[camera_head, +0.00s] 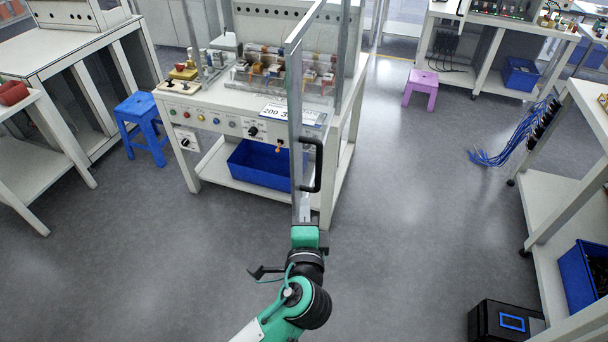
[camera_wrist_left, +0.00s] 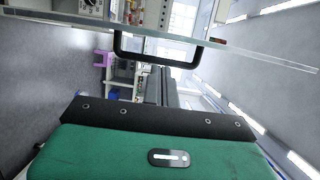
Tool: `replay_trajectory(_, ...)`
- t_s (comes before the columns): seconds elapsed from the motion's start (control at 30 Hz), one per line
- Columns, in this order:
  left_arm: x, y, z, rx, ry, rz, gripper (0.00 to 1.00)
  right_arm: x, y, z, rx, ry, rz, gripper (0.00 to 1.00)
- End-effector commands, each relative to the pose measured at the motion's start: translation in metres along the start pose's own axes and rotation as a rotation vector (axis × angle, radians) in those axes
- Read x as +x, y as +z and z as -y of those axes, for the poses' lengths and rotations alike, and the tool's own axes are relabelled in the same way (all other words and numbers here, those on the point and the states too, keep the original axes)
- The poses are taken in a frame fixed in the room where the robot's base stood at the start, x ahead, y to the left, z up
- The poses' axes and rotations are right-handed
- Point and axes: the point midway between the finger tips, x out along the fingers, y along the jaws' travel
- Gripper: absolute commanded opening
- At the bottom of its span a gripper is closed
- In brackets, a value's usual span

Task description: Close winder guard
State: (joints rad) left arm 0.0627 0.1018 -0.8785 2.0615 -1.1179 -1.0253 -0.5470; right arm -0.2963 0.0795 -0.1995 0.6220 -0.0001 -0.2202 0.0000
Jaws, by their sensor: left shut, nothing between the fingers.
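The winder guard (camera_head: 295,110) is a clear panel in a metal frame, seen nearly edge-on in the head view. It stands open, swung out from the front of the winder bench toward me. Its black handle (camera_head: 317,165) is on the panel's right face; the handle (camera_wrist_left: 160,62) also shows near the top of the wrist view. My left gripper (camera_head: 304,212) is shut and empty, just below the guard's lower end in the head view. The wrist view shows its fingers (camera_wrist_left: 166,84) apart from the handle. Exact depth between them is unclear. My right gripper is out of view.
The winder bench (camera_head: 215,120) carries coloured buttons and a winding unit (camera_head: 285,70), with a blue bin (camera_head: 262,165) on its shelf. A blue stool (camera_head: 140,115) stands left, a purple stool (camera_head: 421,86) right. A shelf cart (camera_head: 560,190) borders the right. Floor beside the guard is clear.

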Motion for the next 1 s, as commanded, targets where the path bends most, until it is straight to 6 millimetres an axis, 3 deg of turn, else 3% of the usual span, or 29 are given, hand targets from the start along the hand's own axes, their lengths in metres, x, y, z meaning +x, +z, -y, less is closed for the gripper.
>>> replay_trajectory(0.17,0.005,0.001,0.015,0.004,-0.026,0.007,0.00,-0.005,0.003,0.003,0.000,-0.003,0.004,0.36)
replay_trajectory(0.63,0.083,0.002,0.016,0.005,-0.023,0.007,0.00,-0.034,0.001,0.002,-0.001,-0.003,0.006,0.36)
replay_trajectory(1.0,0.096,0.001,0.013,0.002,-0.022,0.005,0.00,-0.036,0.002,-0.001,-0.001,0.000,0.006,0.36)
